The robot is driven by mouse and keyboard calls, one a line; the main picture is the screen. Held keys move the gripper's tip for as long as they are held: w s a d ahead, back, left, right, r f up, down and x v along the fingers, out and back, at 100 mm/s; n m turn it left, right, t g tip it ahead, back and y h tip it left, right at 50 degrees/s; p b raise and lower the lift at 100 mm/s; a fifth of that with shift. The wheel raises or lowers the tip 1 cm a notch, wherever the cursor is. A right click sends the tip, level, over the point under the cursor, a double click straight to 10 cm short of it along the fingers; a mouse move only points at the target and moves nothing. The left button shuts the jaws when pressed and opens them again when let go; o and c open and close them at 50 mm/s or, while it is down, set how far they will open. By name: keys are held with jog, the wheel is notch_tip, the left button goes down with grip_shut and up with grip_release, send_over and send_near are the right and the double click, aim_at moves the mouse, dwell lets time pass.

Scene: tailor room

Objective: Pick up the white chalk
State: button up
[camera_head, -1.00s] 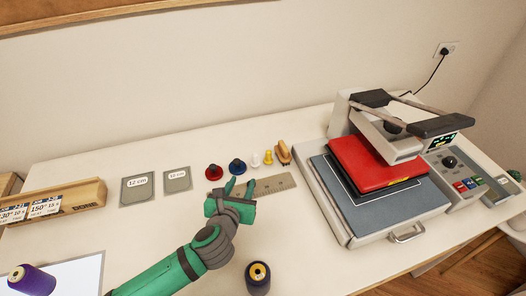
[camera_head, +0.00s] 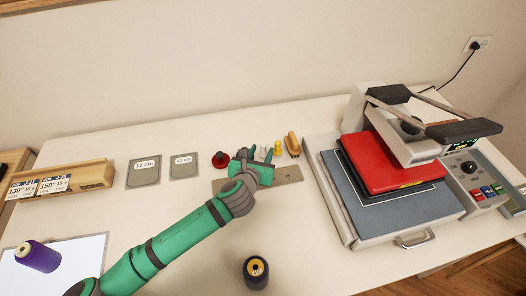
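The white chalk (camera_head: 263,151) is a small pale upright piece in the row at the back of the table, just left of the yellow piece (camera_head: 277,149). My gripper (camera_head: 249,154) is over the row, close to the chalk on its left and front side. Its green fingers look apart, with nothing visible held between them. The gripper hides the blue piece and partly covers the chalk's lower part. I cannot tell whether a finger touches the chalk.
A red piece (camera_head: 220,160) stands left of my gripper and a wooden brush-like item (camera_head: 293,145) right of the yellow piece. A heat press (camera_head: 400,190) fills the right. A dark spool (camera_head: 256,272) stands near the front.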

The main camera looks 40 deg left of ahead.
jog(key=shift+x, duration=1.4)
grip_shut()
jog(key=shift+r, duration=0.2)
